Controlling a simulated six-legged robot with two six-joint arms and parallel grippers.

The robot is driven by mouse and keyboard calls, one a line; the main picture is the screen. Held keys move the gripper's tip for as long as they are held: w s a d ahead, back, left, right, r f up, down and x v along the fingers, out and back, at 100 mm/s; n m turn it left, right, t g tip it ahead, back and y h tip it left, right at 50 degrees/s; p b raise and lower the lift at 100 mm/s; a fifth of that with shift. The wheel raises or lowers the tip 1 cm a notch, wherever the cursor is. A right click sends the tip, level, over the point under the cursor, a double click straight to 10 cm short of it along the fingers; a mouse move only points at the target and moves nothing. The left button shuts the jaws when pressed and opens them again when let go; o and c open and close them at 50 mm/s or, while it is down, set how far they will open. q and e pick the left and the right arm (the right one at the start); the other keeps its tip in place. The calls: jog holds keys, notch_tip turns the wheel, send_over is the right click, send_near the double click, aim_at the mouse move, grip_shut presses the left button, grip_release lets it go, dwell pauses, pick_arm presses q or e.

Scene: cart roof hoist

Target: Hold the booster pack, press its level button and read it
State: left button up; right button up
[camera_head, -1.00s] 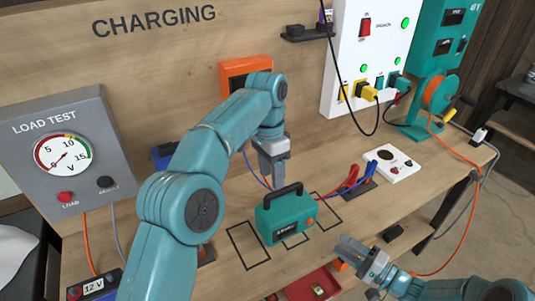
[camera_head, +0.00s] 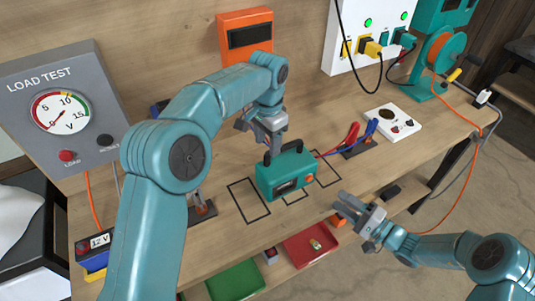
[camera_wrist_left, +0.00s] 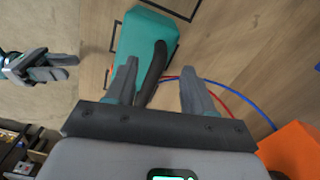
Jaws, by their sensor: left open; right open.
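The teal booster pack (camera_head: 285,177) stands upright on the bench, over outlined rectangles. It has a dark handle on top, a dark display and an orange button (camera_head: 309,178) on its front. The display is too small to read. My left gripper (camera_head: 270,147) is open just above the pack, at the handle. In the left wrist view its fingers (camera_wrist_left: 155,85) stand on both sides of the black handle (camera_wrist_left: 154,68), with the teal pack body (camera_wrist_left: 145,38) beyond. My right gripper (camera_head: 358,212) is open and empty at the bench's front edge, right of the pack.
Red and blue clamps (camera_head: 361,135) with cables lie right of the pack, near a white panel (camera_head: 386,123). The load tester (camera_head: 55,105) stands at the left. A red tray (camera_head: 309,246) and green tray (camera_head: 236,280) sit below the front edge.

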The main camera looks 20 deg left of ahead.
aim_at(268, 153)
pick_arm(q)
notch_tip(268, 153, down, 6)
jog(key=shift+r, duration=0.15)
grip_shut()
dwell(1.4)
pick_arm(e)
grip_shut()
pick_arm(q)
jog(key=shift+r, duration=0.1)
dwell(1.5)
